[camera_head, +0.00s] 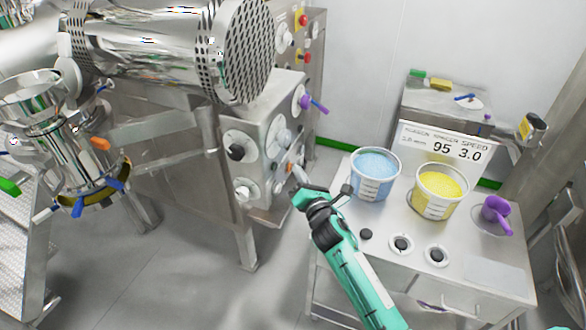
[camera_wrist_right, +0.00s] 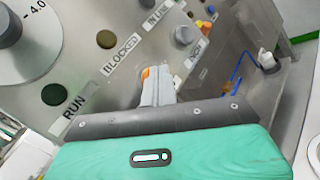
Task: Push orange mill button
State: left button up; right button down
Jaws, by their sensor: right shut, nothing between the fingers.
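The stainless mill (camera_head: 270,115) stands at centre left with dials and buttons on its panel. A small orange button (camera_head: 290,168) shows low on that panel, just beyond the tip of my right gripper (camera_head: 298,176). In the right wrist view the gripper's fingers (camera_wrist_right: 158,82) are shut and empty. A piece of the orange button (camera_wrist_right: 145,73) shows at their upper left edge; the fingers hide the rest. The tips are at or very near it; I cannot tell whether they touch. My left gripper is not in view.
In the right wrist view, dark round indicators (camera_wrist_right: 106,39) and labels RUN (camera_wrist_right: 74,104) and BLOCKED (camera_wrist_right: 123,56) surround the fingers. A table (camera_head: 330,262) at right holds a blue-filled tub (camera_head: 373,187), a yellow-filled tub (camera_head: 437,208) and a purple scoop (camera_head: 496,213).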

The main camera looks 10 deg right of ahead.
jog(key=shift+d, duration=0.1)
jog(key=shift+s+d, duration=0.5)
jog(key=shift+d, duration=0.15)
jog(key=s+d, duration=0.1)
jog(key=d, duration=0.1)
jog(key=s+d+p, duration=0.1)
jog(key=d, duration=0.1)
jog(key=shift+s, duration=0.4)
dwell(0.7)
